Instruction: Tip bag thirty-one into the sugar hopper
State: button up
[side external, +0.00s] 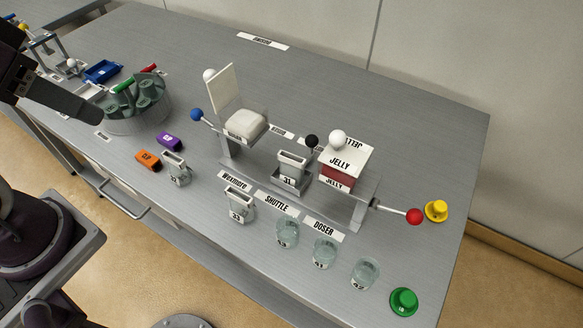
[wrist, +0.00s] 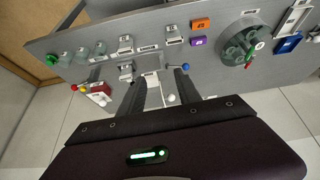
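The small grey slotted container labelled 31 (side external: 291,170), apparently bag thirty-one, stands upright on the rail stand between two hopper units; it also shows in the wrist view (wrist: 126,72). A black knob is just behind it. The left unit (side external: 245,122) has a white top and a tall white panel standing raised behind it; its front label is too small to read. The right unit (side external: 338,170) is white and red, marked JELLY. I cannot confirm a sugar label. My gripper (wrist: 160,75) is open and empty, its dark fingers above and apart from the stand.
Grey containers 33 (side external: 239,205) and 32 (side external: 176,168), orange (side external: 148,160) and purple (side external: 170,141) blocks, and several glass jars (side external: 324,252) line the front. A round bin (side external: 138,105) stands left. Blue (side external: 197,114) and red (side external: 414,216) knobs flank the stand.

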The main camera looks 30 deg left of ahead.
jog(key=w+d+r+n+g, duration=0.1)
jog(key=w+d+n+g, duration=0.15)
jog(key=w+n, duration=0.4)
jog(key=n+g, duration=0.3)
jog(key=n, duration=0.8)
send_over(292, 157)
jog(key=a, duration=0.2)
notch_tip(292, 157, down, 15)
jog(key=shift+n, duration=0.55)
jog(key=f, duration=0.3)
jog(key=d+f, duration=0.1)
jog(key=f, duration=0.1)
jog(key=d+f, duration=0.1)
jog(key=f, duration=0.2)
jog(key=shift+f, duration=0.8)
jog(key=shift+a, duration=0.1)
grip_shut()
